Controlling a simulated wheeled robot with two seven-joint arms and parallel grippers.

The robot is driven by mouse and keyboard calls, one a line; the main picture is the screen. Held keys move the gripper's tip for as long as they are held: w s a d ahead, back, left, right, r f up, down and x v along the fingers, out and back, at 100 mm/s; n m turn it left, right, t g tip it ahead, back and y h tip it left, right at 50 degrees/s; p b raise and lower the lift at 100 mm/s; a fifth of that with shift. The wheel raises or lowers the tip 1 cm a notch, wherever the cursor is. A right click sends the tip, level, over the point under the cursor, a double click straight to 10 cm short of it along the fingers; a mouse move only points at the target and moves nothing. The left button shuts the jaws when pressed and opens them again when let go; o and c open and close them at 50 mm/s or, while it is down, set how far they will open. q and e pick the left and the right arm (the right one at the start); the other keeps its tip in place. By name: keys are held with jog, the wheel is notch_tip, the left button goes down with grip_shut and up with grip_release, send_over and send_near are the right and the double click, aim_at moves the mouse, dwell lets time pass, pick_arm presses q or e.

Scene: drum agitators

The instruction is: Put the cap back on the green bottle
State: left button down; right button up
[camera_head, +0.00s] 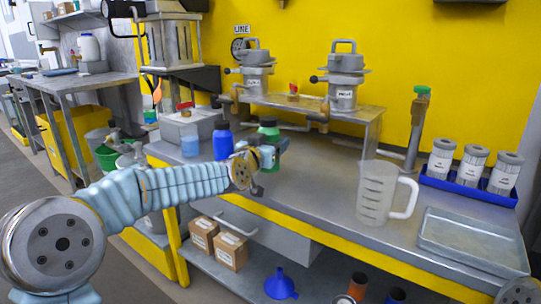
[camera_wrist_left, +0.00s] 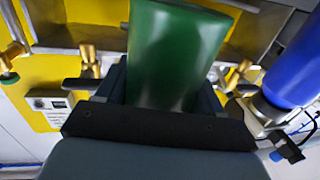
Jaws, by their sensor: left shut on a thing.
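The green bottle (camera_head: 268,128) stands upright near the left part of the steel bench, behind the hand of my left arm. My left gripper (camera_head: 270,150) is shut on the green bottle and partly hides its lower body. In the left wrist view the green bottle (camera_wrist_left: 175,55) fills the space between the dark jaws (camera_wrist_left: 160,115). The bottle's top is too small in the head view to tell if a cap is on it, and I cannot make out a separate cap. My right gripper is not in view.
A clear jug (camera_head: 376,195), a tray (camera_head: 470,238) and a blue rack (camera_head: 465,190) with several jars are at right. The bench's middle is clear.

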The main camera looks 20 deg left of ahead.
pick_arm(q)
jog(key=shift+w+a+f, duration=0.1)
jog(key=shift+w+f, duration=0.1)
jog(key=shift+f, duration=0.8)
jog(key=shift+w+f, duration=0.15)
jog(key=shift+f, duration=0.8)
jog(key=shift+f+b, duration=0.15)
jog(key=shift+b, duration=0.15)
jog(key=shift+c, duration=0.7)
grip_release()
